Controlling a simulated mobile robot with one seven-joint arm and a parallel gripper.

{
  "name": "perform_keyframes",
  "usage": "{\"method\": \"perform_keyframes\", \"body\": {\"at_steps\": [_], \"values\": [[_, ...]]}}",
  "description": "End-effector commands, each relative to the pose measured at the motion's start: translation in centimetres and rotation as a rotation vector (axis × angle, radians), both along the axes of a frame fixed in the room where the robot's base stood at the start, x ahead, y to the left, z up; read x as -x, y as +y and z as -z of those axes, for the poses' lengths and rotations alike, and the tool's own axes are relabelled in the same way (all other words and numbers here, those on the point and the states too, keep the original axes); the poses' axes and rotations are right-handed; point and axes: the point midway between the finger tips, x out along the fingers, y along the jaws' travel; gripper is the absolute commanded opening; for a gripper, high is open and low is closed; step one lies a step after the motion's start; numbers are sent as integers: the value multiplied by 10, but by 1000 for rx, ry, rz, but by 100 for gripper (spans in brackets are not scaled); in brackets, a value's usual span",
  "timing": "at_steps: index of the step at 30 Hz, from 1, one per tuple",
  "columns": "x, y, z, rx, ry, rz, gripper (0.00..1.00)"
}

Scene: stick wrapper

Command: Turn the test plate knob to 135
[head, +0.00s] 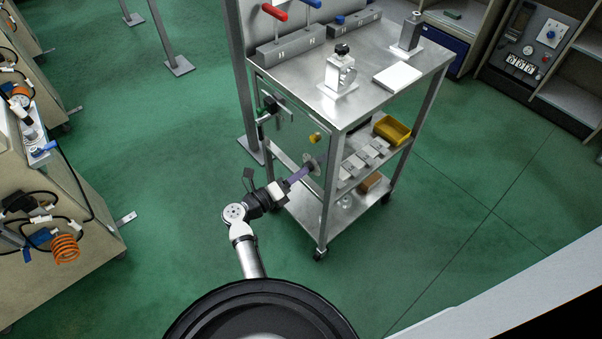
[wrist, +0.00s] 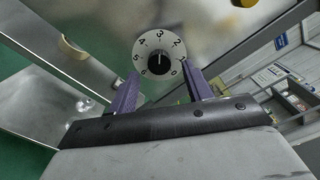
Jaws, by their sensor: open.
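The test plate knob (wrist: 158,63) is black and sits in the middle of a round white dial with black printed numbers. A light mark on the knob points roughly up in the wrist view, toward the 3. In the head view the dial (head: 315,166) is a small grey disc on the cart's side panel, partly hidden by my gripper. My gripper (head: 298,175) points at the dial. In the wrist view my gripper (wrist: 162,76) has its two purple fingers apart, low on either side of the dial. I cannot tell whether they touch the knob.
A metal cart (head: 393,100) carries the panel. A yellow knob (head: 315,138) sits above the dial, and a black and green fitting (head: 267,106) is to its left. A yellow bin (head: 392,130) is on the middle shelf. Green floor (head: 180,200) is clear left of the cart.

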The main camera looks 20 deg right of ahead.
Motion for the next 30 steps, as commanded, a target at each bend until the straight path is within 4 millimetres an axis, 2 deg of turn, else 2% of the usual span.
{"method": "perform_keyframes", "body": {"at_steps": [9,15,21,30], "values": [[25,69,3,-1,0,-5,50],[36,100,2,-1,1,-3,50],[41,111,1,-1,2,-1,50],[41,112,1,0,1,-1,50]]}}
